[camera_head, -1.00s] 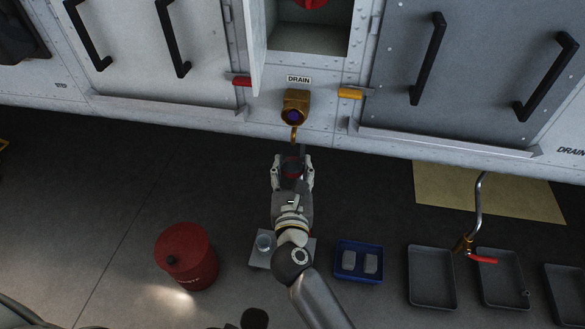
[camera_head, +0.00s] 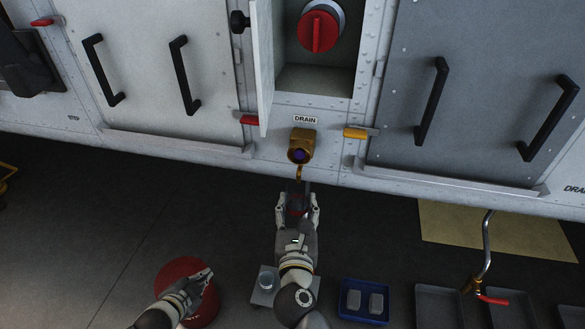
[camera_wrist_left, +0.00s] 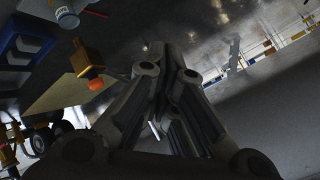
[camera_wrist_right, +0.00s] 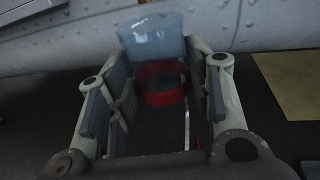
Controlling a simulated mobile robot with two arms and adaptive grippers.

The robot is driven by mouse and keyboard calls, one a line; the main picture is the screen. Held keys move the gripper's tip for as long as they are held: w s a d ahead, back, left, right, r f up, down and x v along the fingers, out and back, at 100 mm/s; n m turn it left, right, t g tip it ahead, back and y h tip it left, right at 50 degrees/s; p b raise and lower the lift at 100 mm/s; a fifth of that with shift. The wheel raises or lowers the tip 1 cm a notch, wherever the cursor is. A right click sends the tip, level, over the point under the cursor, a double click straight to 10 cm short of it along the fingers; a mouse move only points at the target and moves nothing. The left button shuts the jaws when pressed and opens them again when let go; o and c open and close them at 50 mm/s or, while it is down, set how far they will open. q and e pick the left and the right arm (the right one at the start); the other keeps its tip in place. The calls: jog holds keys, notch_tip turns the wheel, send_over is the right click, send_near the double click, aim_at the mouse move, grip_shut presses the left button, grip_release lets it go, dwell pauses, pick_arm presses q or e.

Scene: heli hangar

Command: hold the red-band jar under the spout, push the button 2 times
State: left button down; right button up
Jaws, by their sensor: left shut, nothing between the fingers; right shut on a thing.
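The red-band jar (camera_wrist_right: 162,84) has a clear wall and a red band around it. My right gripper (camera_head: 297,198) is shut on it and holds it just below the brass spout (camera_head: 299,172) of the drain. In the head view the jar is mostly hidden between the fingers. The brass drain fitting (camera_head: 304,137) carries a round dark purple button (camera_head: 299,155) on its front, under a DRAIN label. My left gripper (camera_head: 208,274) is shut and empty, above the red can at the lower left. Its closed fingers show in the left wrist view (camera_wrist_left: 168,68).
An open compartment above the drain holds a red knob (camera_head: 318,31), with its door (camera_head: 262,70) standing out on the left. A red lever (camera_head: 250,120) and a yellow lever (camera_head: 355,133) flank the fitting. A red can (camera_head: 184,268), blue tray (camera_head: 363,318) and grey trays stand below.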

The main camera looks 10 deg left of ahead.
aim_at(300, 152)
pick_arm(q)
jog(key=w+d+r+m+t+h, duration=0.1)
jog(key=d+r+m+t+h, duration=0.2)
jog(key=r, duration=0.6)
jog(key=w+d+r+m+h, duration=0.2)
jog(key=d+r+m, duration=0.15)
jog(key=r, duration=0.45)
jog(key=w+d+r+m+t+h, duration=0.1)
jog(key=d+r+m+t+h, duration=0.1)
jog(key=r+m, duration=0.5)
jog(key=s+d+r+m+g+h, duration=0.1)
jog(key=s+d+r+m+h, duration=0.1)
jog(key=d+r+h, duration=0.1)
jog(key=s+d+r+m+g+h, duration=0.1)
jog(key=s+d+r+m+h, duration=0.1)
jog(key=d+r, duration=0.3)
notch_tip(300, 152, up, 3)
jog(key=shift+s+r+h, duration=0.15)
jog(key=shift+s+h, duration=0.25)
jog(key=shift+h, duration=0.1)
jog(key=shift+m, duration=0.25)
jog(key=w+a+x, duration=0.2)
jog(key=x, duration=1)
jog(key=shift+w+d, duration=0.25)
jog(key=shift+d, duration=0.05)
